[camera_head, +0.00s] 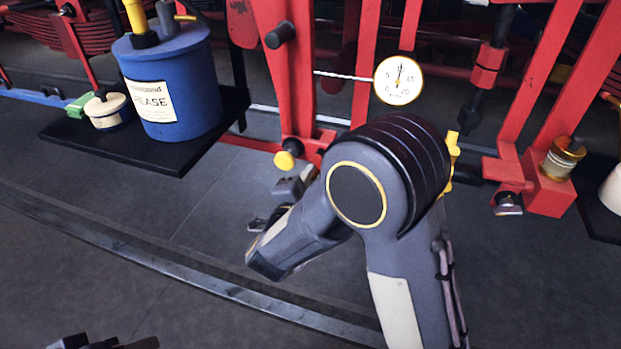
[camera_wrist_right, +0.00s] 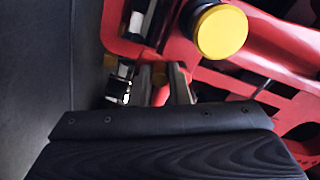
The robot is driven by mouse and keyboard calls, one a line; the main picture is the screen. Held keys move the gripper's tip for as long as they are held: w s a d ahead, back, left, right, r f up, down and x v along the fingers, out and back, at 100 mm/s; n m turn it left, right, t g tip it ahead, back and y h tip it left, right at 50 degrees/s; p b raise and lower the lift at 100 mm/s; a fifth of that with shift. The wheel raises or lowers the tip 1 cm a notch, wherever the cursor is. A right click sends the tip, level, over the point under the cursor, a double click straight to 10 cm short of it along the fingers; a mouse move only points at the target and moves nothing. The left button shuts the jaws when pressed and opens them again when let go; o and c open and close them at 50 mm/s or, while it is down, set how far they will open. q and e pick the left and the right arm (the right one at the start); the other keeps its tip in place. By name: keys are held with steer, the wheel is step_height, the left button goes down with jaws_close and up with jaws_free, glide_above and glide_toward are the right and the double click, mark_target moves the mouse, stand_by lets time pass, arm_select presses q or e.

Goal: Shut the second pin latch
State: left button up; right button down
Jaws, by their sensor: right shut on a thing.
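A round yellow knob (camera_head: 286,160) on a dark stem sits at the foot of a red upright. It also shows close up in the right wrist view (camera_wrist_right: 221,32). My right gripper (camera_head: 291,186) is just below the knob in the head view. That part is largely hidden. Another yellow piece (camera_head: 452,152) shows behind my right arm. Dark parts of my left gripper (camera_head: 105,342) show at the bottom left, cut off.
A blue grease drum (camera_head: 180,90) and a small tin (camera_head: 108,111) stand on a black board (camera_head: 85,138) at left. A dial gauge (camera_head: 399,80) hangs above my right arm. A brass-topped pot (camera_head: 562,160) is at right. Grey floor (camera_head: 215,205) lies open in front.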

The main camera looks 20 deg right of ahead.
steer(key=shift+w+a+r, duration=0.25)
steer(key=shift+w+a, duration=0.05)
steer(key=shift+a, duration=0.15)
steer(key=shift+w+a+r, duration=0.3)
steer(key=shift+a+r, duration=0.1)
steer(key=shift+r, duration=0.2)
